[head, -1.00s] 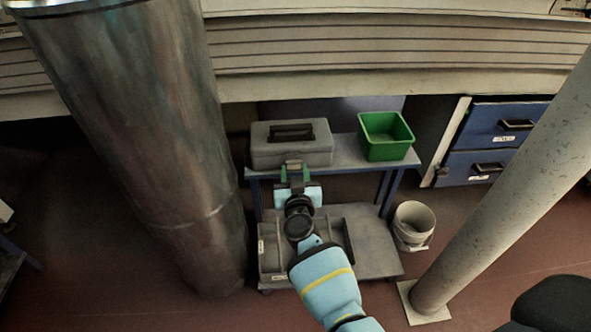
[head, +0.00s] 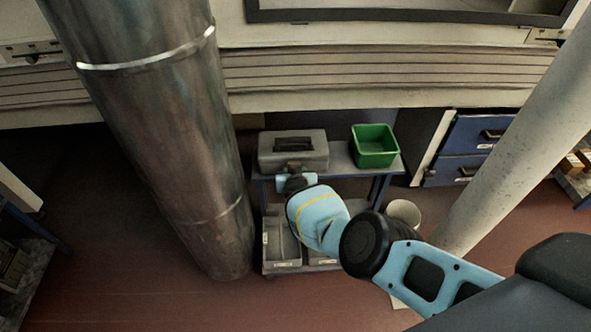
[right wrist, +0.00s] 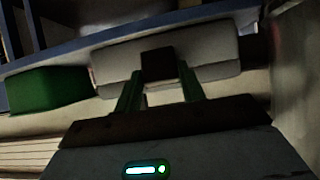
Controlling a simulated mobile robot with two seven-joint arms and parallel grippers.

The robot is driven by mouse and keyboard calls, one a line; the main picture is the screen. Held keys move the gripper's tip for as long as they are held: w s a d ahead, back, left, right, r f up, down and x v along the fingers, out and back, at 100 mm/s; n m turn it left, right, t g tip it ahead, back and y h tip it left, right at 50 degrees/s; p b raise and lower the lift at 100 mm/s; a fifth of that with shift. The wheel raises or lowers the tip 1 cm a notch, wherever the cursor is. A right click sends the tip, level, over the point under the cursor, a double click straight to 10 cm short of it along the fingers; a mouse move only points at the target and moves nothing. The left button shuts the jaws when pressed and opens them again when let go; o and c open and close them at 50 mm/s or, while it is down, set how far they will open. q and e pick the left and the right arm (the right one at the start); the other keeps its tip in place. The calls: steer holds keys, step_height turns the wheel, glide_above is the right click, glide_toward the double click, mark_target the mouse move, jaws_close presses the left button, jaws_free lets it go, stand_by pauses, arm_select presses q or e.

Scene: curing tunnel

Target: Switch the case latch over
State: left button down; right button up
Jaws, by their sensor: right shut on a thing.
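The grey case (head: 315,150) stands on the top shelf of a small cart, with a dark handle (head: 293,143) on its lid. My right gripper (head: 294,174) is at the case's front side, partly covered by my own wrist. In the right wrist view the case (right wrist: 212,55) lies straight ahead. There the green fingers of the gripper (right wrist: 158,72) are shut on a dark block, the case latch (right wrist: 158,62). Which way the latch lies I cannot tell. My left gripper is not in view.
A green bin (head: 375,146) stands right of the case on the cart top (head: 341,160). A grey tray (head: 283,262) is on the lower shelf. A thick metal column (head: 165,130) rises left, a pale post (head: 500,165) right. A bucket (head: 404,211) stands beside the cart.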

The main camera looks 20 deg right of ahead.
steer(key=shift+w+d+r+g+y+b, duration=0.15)
steer(key=shift+w+g+y+b, duration=0.15)
steer(key=shift+g, duration=0.6)
steer(key=shift+w+d+r+g+y+b, duration=0.1)
steer(key=shift+w+r+g+y+b, duration=0.15)
steer(key=shift+g, duration=0.65)
steer(key=shift+a+g+b, duration=0.2)
steer(key=shift+g+b, duration=0.1)
steer(key=shift+a, duration=0.1)
steer(key=o, duration=1)
steer(key=shift+w+r, duration=0.1)
